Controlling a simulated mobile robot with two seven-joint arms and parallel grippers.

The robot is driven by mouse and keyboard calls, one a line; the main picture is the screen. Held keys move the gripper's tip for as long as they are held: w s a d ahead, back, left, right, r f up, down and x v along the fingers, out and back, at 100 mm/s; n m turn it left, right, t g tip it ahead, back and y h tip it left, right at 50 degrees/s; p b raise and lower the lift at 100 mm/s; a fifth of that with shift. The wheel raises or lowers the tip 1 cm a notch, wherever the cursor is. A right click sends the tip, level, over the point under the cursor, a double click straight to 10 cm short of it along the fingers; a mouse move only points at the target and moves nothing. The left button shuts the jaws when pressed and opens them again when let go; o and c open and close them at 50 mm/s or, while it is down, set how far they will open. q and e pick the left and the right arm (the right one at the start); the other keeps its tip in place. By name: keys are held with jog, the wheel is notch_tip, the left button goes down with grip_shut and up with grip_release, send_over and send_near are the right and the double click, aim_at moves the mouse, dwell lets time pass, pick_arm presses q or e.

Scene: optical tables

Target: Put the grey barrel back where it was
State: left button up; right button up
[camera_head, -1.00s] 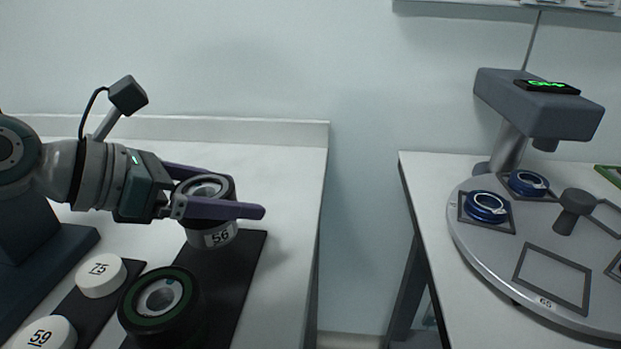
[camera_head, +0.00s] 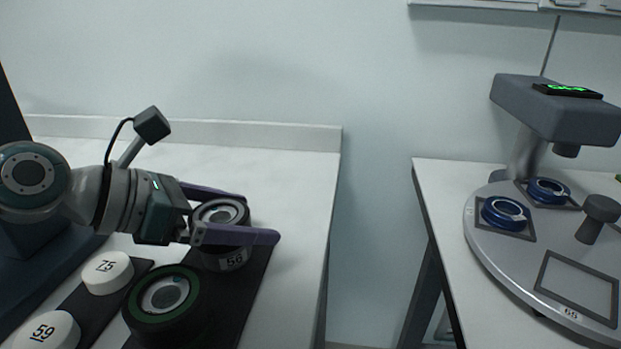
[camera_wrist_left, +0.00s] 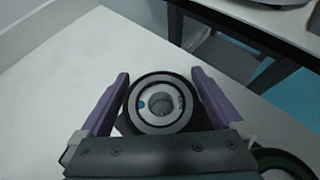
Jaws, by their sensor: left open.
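The grey barrel (camera_head: 234,259), with a dark rim and a label that seems to read 56, stands upright at the far end of the black strip (camera_head: 241,297) on the left table. My left gripper (camera_head: 262,217) is around its upper part, one purple finger on each side. The jaws are open. In the left wrist view the barrel's round top (camera_wrist_left: 161,103) lies between the spread fingers (camera_wrist_left: 162,100). The near finger hides part of the barrel's side. My right gripper is not in view.
A black barrel with a green ring (camera_head: 163,297) stands just in front on the same strip. White caps marked 75 (camera_head: 107,272) and 59 (camera_head: 48,331) are to the left. On the right table, a round plate (camera_head: 520,262) carries two blue rings (camera_head: 505,212). A gap separates the tables.

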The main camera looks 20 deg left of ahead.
pick_arm(q)
jog(key=p+v, duration=0.3)
jog(key=v, duration=0.9)
